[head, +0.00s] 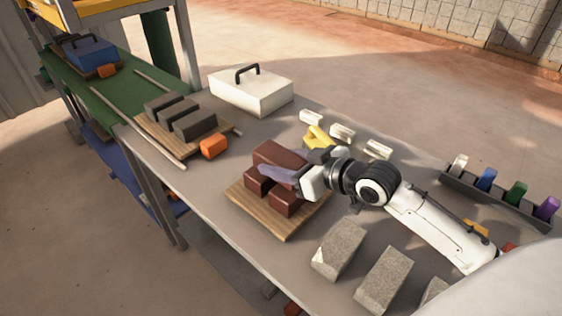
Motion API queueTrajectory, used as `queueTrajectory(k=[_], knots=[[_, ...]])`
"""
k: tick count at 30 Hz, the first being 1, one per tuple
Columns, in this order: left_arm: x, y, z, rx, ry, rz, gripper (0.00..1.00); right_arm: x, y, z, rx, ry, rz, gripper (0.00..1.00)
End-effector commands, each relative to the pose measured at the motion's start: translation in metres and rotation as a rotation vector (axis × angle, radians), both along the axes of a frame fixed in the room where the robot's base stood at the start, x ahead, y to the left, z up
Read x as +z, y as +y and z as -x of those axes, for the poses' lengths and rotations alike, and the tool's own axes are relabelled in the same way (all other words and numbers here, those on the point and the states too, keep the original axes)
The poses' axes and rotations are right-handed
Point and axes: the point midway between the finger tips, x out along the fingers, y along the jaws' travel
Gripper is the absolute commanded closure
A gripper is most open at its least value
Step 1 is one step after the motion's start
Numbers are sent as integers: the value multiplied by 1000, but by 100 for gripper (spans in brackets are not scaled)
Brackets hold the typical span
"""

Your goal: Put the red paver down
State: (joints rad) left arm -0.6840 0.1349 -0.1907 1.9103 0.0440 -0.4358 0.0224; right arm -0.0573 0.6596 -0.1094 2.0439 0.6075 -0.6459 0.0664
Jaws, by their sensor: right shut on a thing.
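My right gripper (287,153) is shut on a red paver (273,153), with a purple finger on its near side and a yellow finger on its far side. The paver is over the far part of a wooden board (262,222). Two more red pavers, a left one (257,181) and a right one (284,203), lie on that board nearer the camera. The gripper hides part of the held paver, and I cannot tell whether it touches the board or the other pavers. My left gripper is not in view.
Dark grey pavers (194,124) and an orange block (213,146) are at the left. A white handled box (251,92) stands behind. White blocks (342,132) lie beyond my arm. Light grey stones (339,248) lie in front. A rack (500,203) of coloured pieces stands right.

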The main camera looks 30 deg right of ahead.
Motion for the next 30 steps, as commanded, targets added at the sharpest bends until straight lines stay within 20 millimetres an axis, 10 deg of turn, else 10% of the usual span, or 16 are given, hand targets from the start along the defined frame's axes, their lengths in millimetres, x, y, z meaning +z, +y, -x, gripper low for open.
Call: queueTrajectory(k=[8, 9, 12, 24, 30], knots=[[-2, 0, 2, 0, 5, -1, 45, -4, 0, -1, 1, -9, -1, 100], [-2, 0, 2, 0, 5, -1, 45, -8, 0, 0, 0, 1, 0, 48], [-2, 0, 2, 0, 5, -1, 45, -8, 0, 0, 0, 1, 0, 34], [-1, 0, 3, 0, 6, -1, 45, 2, 0, 0, 0, -1, 0, 34], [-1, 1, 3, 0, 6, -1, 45, 13, -10, 31, 2, 4, 4, 34]])
